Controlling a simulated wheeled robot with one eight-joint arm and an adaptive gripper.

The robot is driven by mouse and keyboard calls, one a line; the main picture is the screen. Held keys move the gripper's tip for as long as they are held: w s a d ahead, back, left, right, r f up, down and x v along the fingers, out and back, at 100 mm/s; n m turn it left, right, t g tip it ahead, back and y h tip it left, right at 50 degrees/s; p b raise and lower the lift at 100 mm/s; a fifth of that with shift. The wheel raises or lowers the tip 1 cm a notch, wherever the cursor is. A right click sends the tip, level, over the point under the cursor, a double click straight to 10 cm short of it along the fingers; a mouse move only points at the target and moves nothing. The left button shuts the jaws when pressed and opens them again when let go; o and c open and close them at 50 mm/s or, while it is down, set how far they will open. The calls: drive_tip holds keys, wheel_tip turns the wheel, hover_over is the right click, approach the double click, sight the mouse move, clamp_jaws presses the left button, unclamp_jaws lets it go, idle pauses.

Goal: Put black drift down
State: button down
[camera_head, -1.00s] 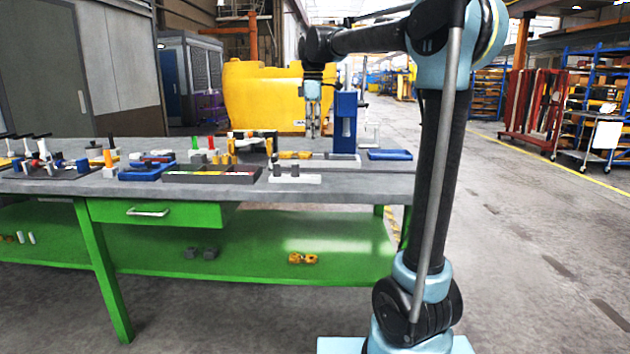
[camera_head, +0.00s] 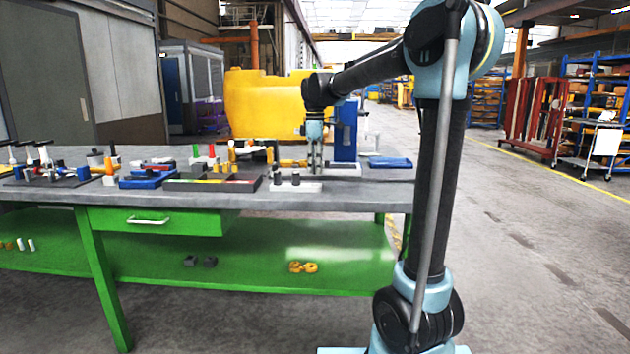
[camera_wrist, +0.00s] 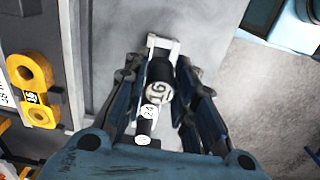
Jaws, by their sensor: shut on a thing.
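My gripper (camera_head: 315,168) hangs low over the grey bench top, just behind and right of a white block (camera_head: 297,187) with two dark pegs. In the wrist view, my gripper (camera_wrist: 163,100) has its fingers on both sides of a black drift (camera_wrist: 160,72) whose near end is white and marked 16. It is shut on this drift. A smaller white face marked 24 and another white end show below it, partly hidden. A white piece (camera_wrist: 163,42) lies at the drift's far end; I cannot tell whether they touch.
A yellow two-holed part (camera_wrist: 33,88) lies left of my gripper in the wrist view. A blue upright fixture (camera_head: 346,130) stands behind my gripper, with a blue tray (camera_head: 390,163) at the right. A dark tray (camera_head: 212,184) and several tools fill the bench leftward.

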drive_tip(key=shift+f, duration=2.25)
drive_tip(key=c, duration=1.3)
unclamp_jaws()
drive_tip(key=shift+f, duration=0.1)
